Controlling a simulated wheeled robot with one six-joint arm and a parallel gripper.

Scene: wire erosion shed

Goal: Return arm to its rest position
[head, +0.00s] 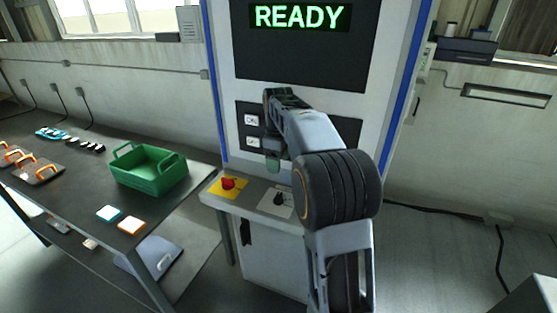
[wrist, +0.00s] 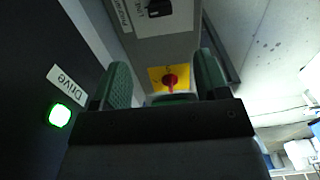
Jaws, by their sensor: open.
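My arm reaches up in front of the machine cabinet (head: 222,60), bent at its elbow. My gripper (head: 273,163) is at the dark control panel, partly hidden behind my own arm in the head view. In the wrist view its two green-padded fingers (wrist: 164,78) stand apart with nothing held between them. A red emergency stop knob on a yellow plate (wrist: 169,79) shows beyond the gap. A lit green button (wrist: 60,115) beside a "Drive" label (wrist: 67,85) is left of the fingers, apart from them.
The cabinet screen (head: 300,16) reads READY. A console ledge below carries the red knob (head: 228,183) and a black rotary switch (head: 279,200). A dark table (head: 75,185) at left holds a green crate (head: 150,180), coloured tiles and orange-handled parts. Floor at right has a cable (head: 440,210).

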